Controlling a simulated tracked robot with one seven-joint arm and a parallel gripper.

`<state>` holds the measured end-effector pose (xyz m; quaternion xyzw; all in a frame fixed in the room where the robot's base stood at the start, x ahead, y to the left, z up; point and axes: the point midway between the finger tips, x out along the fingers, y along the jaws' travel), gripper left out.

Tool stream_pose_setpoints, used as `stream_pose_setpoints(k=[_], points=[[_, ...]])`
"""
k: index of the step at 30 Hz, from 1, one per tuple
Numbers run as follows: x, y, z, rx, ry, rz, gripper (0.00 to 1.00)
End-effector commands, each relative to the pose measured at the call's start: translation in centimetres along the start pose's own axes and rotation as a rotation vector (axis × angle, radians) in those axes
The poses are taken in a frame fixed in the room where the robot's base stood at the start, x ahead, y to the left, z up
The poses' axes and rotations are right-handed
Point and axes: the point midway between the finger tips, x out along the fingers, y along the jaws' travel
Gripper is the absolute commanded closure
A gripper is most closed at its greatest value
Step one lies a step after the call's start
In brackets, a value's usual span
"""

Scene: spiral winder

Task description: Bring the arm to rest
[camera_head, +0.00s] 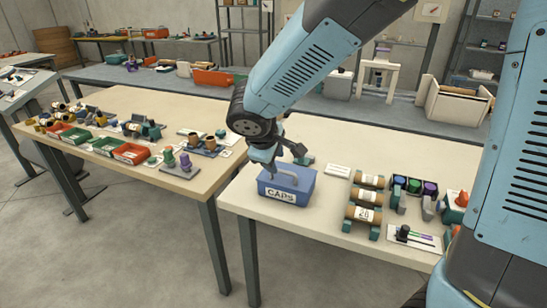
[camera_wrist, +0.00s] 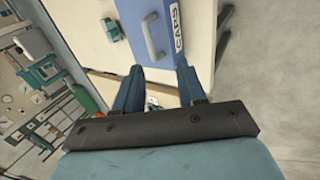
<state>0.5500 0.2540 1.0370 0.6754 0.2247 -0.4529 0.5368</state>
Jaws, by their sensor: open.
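My arm reaches down from the top right of the head view to my gripper (camera_head: 284,158), which hangs over the blue CAPS box (camera_head: 291,197) on the right table. My gripper is open and empty. The box is closed, with a pale handle on top and a white label on its front. In the wrist view my two fingers stand apart (camera_wrist: 160,72). The box (camera_wrist: 185,8) and its handle (camera_wrist: 152,38) lie beyond the fingertips. The handle does not appear held; the exact gap to it is unclear.
The right table (camera_head: 250,198) also holds labelled rolls (camera_head: 362,213), a dark rack of coloured caps (camera_head: 414,187) and a pen tray (camera_head: 414,238) right of the box. The left table (camera_head: 160,103) carries red and green bins (camera_head: 130,153). A floor gap separates the tables.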

Motion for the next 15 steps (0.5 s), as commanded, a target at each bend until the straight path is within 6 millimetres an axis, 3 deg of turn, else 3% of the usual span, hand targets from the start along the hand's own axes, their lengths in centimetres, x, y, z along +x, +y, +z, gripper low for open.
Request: stream_pose_setpoints(k=[15], points=[[-0.79,0.37,0.47,0.015,-0.004,-0.001,0.60]])
